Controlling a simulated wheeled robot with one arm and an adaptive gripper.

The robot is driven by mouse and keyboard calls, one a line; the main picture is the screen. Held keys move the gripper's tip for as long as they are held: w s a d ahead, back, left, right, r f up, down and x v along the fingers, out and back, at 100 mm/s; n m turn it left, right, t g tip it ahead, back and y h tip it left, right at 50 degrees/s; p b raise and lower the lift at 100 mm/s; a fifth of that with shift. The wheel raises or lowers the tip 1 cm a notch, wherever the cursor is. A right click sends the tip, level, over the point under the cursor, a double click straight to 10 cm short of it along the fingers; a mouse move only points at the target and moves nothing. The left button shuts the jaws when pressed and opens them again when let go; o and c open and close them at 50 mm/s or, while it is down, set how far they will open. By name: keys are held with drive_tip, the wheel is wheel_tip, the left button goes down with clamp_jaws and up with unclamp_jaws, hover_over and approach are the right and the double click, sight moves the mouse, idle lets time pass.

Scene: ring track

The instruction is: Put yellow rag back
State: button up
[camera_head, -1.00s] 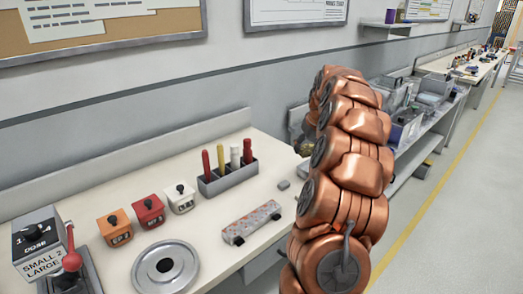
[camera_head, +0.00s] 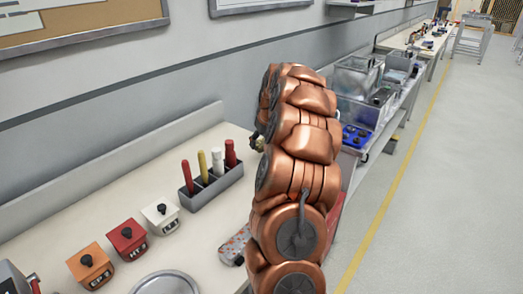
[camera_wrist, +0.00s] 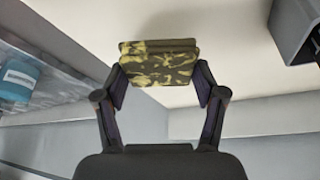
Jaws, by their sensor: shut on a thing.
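The yellow rag (camera_wrist: 160,62), a folded pad with dark blotches, is between the fingers of my gripper (camera_wrist: 161,78) in the wrist view. Both fingers press on its sides and it is held clear of the surfaces around it. In the head view my copper arm stands in front of the gripper. Only a small yellowish and dark bit (camera_head: 257,143) shows at the arm's left edge, above the bench.
The pale bench (camera_head: 190,240) carries a grey holder (camera_head: 213,187) with upright tools, and orange (camera_head: 91,267), red (camera_head: 127,241) and white (camera_head: 160,216) boxes. Metal bins (camera_head: 357,75) and a blue tray (camera_head: 355,136) stand beyond my arm. The floor (camera_head: 440,200) at right is clear.

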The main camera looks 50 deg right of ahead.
sight(263, 151)
drive_tip(key=shift+f+p, duration=0.35)
drive_tip(key=shift+f, duration=1.8)
drive_tip(key=shift+f, duration=0.15)
drive_tip(key=o, duration=1.2)
drive_tip(key=b+v, duration=0.2)
drive_tip(key=v, duration=1)
